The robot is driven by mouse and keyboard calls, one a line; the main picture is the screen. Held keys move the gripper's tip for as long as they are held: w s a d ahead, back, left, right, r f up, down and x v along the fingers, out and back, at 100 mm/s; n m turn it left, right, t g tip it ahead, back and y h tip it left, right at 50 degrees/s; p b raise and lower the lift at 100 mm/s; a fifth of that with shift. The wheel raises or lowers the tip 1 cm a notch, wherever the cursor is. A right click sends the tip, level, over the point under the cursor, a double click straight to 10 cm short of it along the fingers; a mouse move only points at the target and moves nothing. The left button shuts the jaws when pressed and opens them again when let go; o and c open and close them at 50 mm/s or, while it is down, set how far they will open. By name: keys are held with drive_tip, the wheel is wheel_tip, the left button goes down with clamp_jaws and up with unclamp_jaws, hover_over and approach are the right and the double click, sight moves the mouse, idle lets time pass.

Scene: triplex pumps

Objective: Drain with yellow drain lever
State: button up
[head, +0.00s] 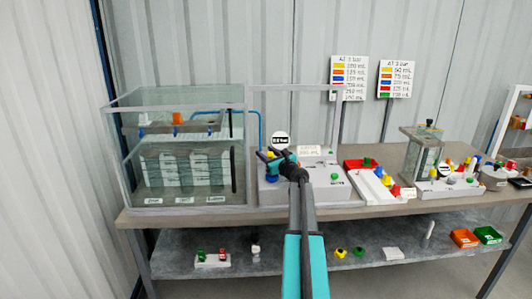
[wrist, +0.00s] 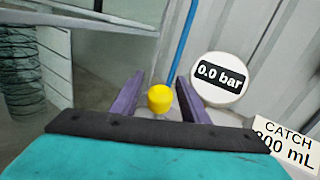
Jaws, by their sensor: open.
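The yellow drain lever's round knob (wrist: 160,98) shows in the wrist view between the two purple fingers of my gripper (wrist: 158,90). The gripper is open, with a gap visible on each side of the knob. In the head view my gripper (head: 271,154) is at the grey pump unit (head: 330,193) on the bench, just right of the glass tank. The lever cannot be made out clearly there, behind the gripper. A round gauge (wrist: 219,79) beside the fingers reads 0.0 bar; it also shows in the head view (head: 281,139).
A large glass tank (head: 127,190) stands left of the unit. A blue pipe (wrist: 181,45) rises behind the knob. A "CATCH" label (wrist: 288,143) is at lower right. Right along the bench are a red-and-white panel (head: 368,183) and a smaller glass tank (head: 421,157).

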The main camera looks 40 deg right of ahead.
drive_tip(key=shift+w, duration=0.25)
clamp_jaws()
drive_tip(key=shift+d, duration=0.15)
